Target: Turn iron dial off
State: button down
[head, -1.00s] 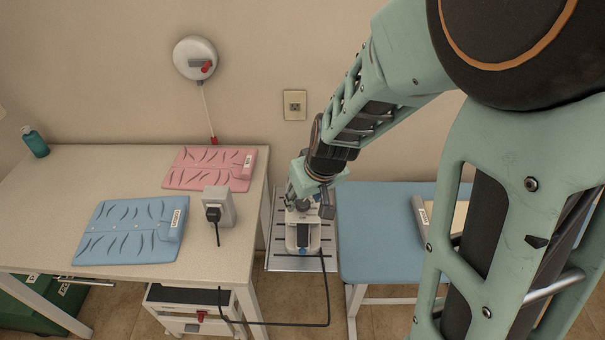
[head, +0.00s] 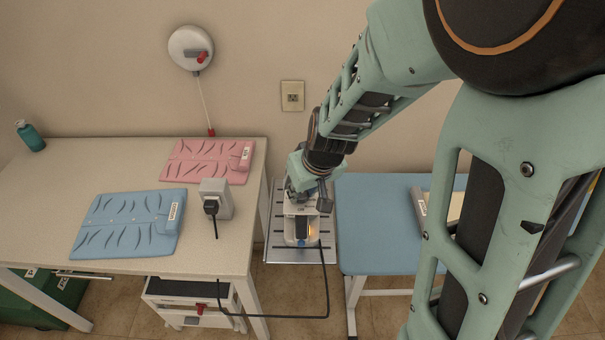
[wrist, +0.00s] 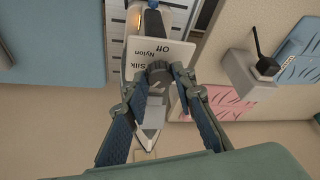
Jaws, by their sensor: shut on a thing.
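The iron (head: 298,228) is white with a dark handle end and stands on a slotted metal rest between the table and the blue board. In the wrist view its white face (wrist: 170,45) reads "Off", "Nylon" and "Silk". The dark round dial (wrist: 158,71) sits just below the lettering. My gripper (wrist: 159,80) has one finger on each side of the dial and is shut on it. In the head view my gripper (head: 301,190) covers the dial. A small orange light (wrist: 137,20) shows at the iron's side. I cannot tell the dial's exact setting.
A black cord (head: 327,285) runs from the iron under the table (head: 50,185). The table holds a blue mat (head: 125,222), a pink mat (head: 205,160) and a socket box (head: 216,195) with a plug. The blue ironing board (head: 385,225) stands close right of the metal rest (head: 300,256).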

jog(key=shift+a+r+m+p, duration=0.1)
jog(key=shift+r+m+p, duration=0.05)
jog(key=shift+m+p, duration=0.45)
jog(key=shift+a+m+h+p, duration=0.1)
jog(key=shift+m+h+p, duration=0.25)
jog(key=shift+p, duration=0.3)
jog(key=shift+a+m+t+h+p, duration=0.15)
jog(key=shift+m+h+p, duration=0.2)
jog(key=shift+m, duration=0.65)
jog(key=shift+m+t+h+p, duration=0.15)
jog(key=shift+m+h, duration=0.25)
jog(key=shift+m, duration=0.55)
jog(key=m+h, duration=0.1)
jog(key=m, duration=0.1)
jog(key=m+h, duration=0.1)
jog(key=m, duration=0.2)
jog(key=shift+w+a, duration=0.15)
jog(key=shift+a, duration=0.05)
jog(key=m+g, duration=0.1)
jog(key=m, duration=0.1)
jog(key=m+h, duration=0.1)
jog(key=m, duration=0.1)
jog(key=shift+w+m+g, duration=0.1)
jog(key=shift+m+g, duration=0.2)
jog(key=shift+g, duration=0.1)
jog(key=shift+a, duration=0.1)
jog(key=c, duration=1.6)
grip_release()
